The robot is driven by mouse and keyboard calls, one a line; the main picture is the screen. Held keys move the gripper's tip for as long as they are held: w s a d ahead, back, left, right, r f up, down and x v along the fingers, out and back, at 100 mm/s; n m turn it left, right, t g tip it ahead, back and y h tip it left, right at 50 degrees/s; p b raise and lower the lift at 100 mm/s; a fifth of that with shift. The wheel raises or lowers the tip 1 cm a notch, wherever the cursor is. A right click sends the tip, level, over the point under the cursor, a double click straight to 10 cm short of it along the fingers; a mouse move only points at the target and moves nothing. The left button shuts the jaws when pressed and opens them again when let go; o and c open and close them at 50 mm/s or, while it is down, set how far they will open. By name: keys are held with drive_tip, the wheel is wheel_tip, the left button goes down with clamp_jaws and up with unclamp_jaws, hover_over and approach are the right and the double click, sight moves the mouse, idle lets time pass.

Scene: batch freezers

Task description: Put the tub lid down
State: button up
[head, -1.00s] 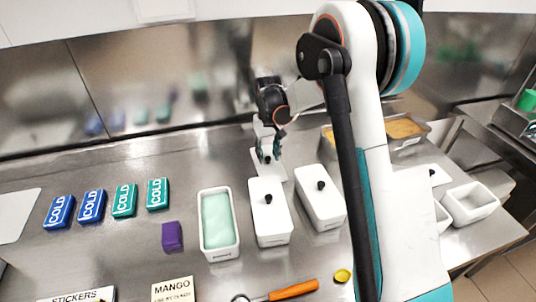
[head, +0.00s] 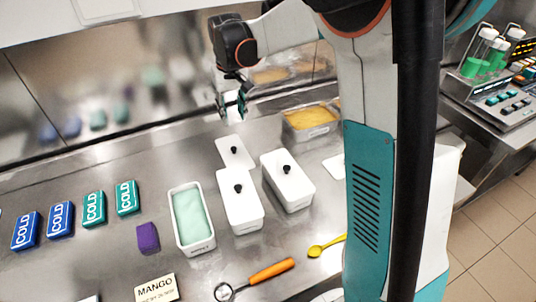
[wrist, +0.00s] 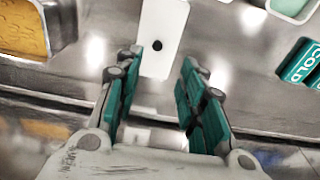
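The tub lid (head: 229,158), a flat white plate with a black knob, lies on the steel counter behind the two lidded tubs. It also shows in the wrist view (wrist: 165,22), lying flat beyond my fingertips. My gripper (head: 233,103) is above and behind the lid, apart from it. In the wrist view my gripper (wrist: 157,68) has its teal-padded fingers spread wide with nothing between them. An uncovered white tub (head: 210,245) holds pale green contents. Two white tubs (head: 240,205) (head: 290,185) have lids with black knobs on.
A steel pan (head: 312,133) of yellow contents stands behind right. Blue and teal COLD packs (head: 94,209) and a purple block (head: 148,238) are at left. An orange-handled tool (head: 270,270) and a yellow spoon (head: 325,246) lie in front. The steel wall rises behind.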

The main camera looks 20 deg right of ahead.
drive_tip(key=s+r+t, duration=0.2)
drive_tip(key=s+r, duration=0.2)
drive_tip(key=s, duration=0.7)
drive_tip(key=s+r+t, duration=0.2)
drive_tip(key=s+r, duration=0.2)
drive_tip(key=s, duration=0.7)
drive_tip(key=s+f+t, duration=0.2)
drive_tip(key=s, duration=0.5)
drive_tip(key=shift+s+f, duration=0.2)
drive_tip(key=shift+f, duration=0.15)
